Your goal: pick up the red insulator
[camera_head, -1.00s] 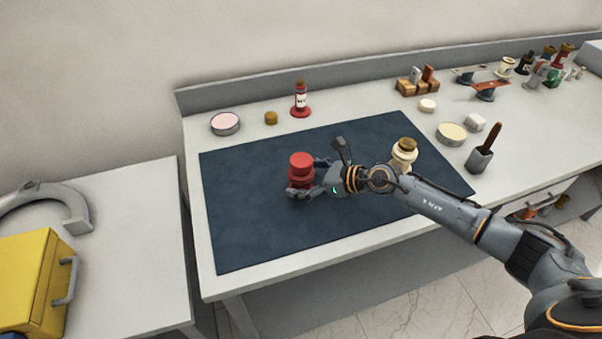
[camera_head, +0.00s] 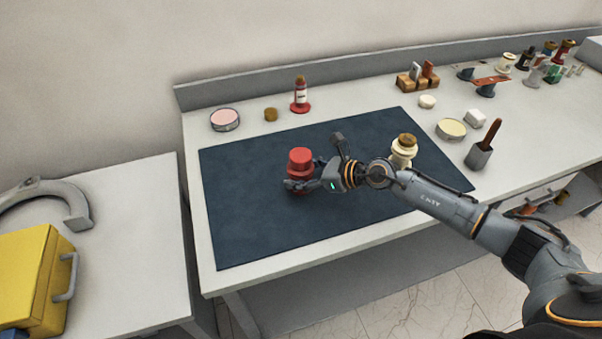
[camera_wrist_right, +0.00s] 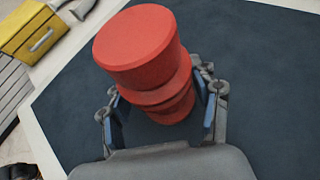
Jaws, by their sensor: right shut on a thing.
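The red insulator (camera_head: 300,160) is upright over the dark mat (camera_head: 255,235) on the workbench. My right gripper (camera_head: 303,184) reaches it from the right and is shut around its lower part. In the right wrist view the insulator (camera_wrist_right: 145,55) stands between the two blue-padded fingers of the gripper (camera_wrist_right: 165,112), its wide top toward the camera. Its base is partly hidden by the fingers; I cannot tell for sure whether it touches the mat. My left gripper is not in view.
A cream insulator (camera_head: 403,150) stands on the mat behind my right arm. A yellow case (camera_head: 35,280) is on the left table. The mat's left part is clear.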

